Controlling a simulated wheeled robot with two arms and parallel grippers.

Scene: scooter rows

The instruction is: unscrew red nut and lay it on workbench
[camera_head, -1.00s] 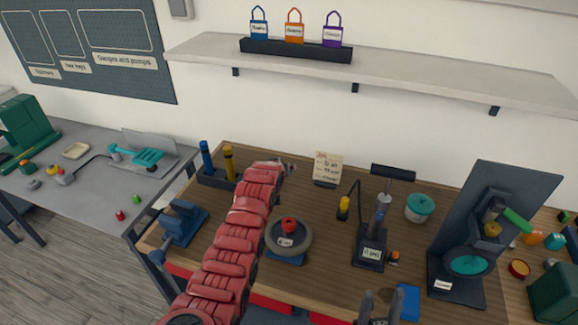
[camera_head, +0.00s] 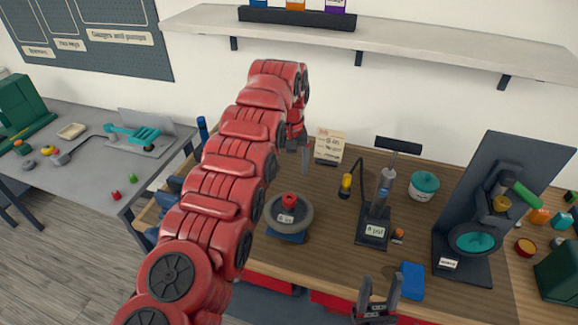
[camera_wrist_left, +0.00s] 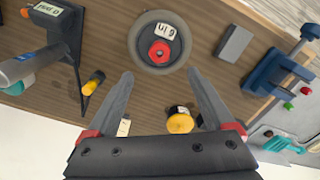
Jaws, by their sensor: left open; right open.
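The red nut (camera_head: 289,199) sits at the centre of a dark grey wheel (camera_head: 305,222) on the wooden workbench (camera_head: 333,228). A white tag lies on the wheel in front of the nut. My left gripper (camera_head: 305,160) is open and empty, above the bench behind the wheel. In the left wrist view the nut (camera_wrist_left: 159,52) and wheel (camera_wrist_left: 148,20) show beyond the spread fingers (camera_wrist_left: 160,78), with nothing between them. My right gripper (camera_head: 378,295) is open and empty at the bench's front edge.
A blue block (camera_head: 411,281) lies near the right gripper. A note card (camera_head: 329,146) stands behind. Bare bench lies between wheel and pump.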

